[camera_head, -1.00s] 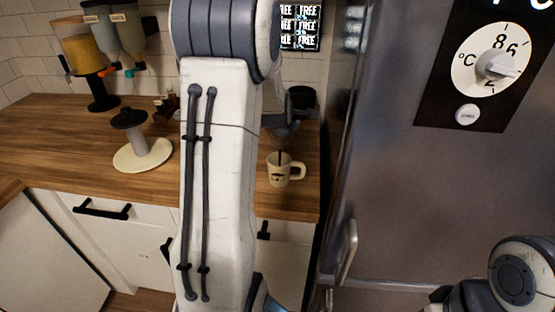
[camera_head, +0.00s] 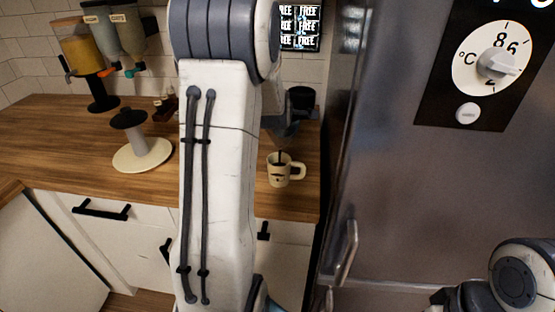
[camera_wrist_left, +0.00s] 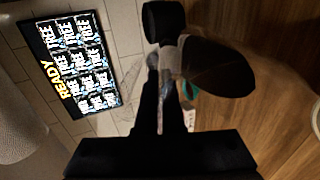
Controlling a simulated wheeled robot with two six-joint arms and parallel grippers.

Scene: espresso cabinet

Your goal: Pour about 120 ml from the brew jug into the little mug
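The little mug (camera_head: 280,175) is cream with a dark face-like print and stands upright on the wooden counter, handle to the right. A thin dark line, which looks like falling liquid, meets its mouth. The brew jug (camera_wrist_left: 215,68) appears in the left wrist view as a dark, rounded, tilted body with a pale collar. My left gripper (camera_wrist_left: 165,88) is shut on it, as far as the dim view shows. In the head view my left arm hides most of jug and gripper above the mug. The mug's liquid level is hard to see. My right gripper is out of view.
A steel fridge (camera_head: 430,190) with a dial stands close at the right. A black container (camera_head: 301,101) is behind the mug. A white-based stand (camera_head: 143,155) and dispensers (camera_head: 90,50) are at the left. A lit screen (camera_wrist_left: 75,62) hangs on the tiled wall.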

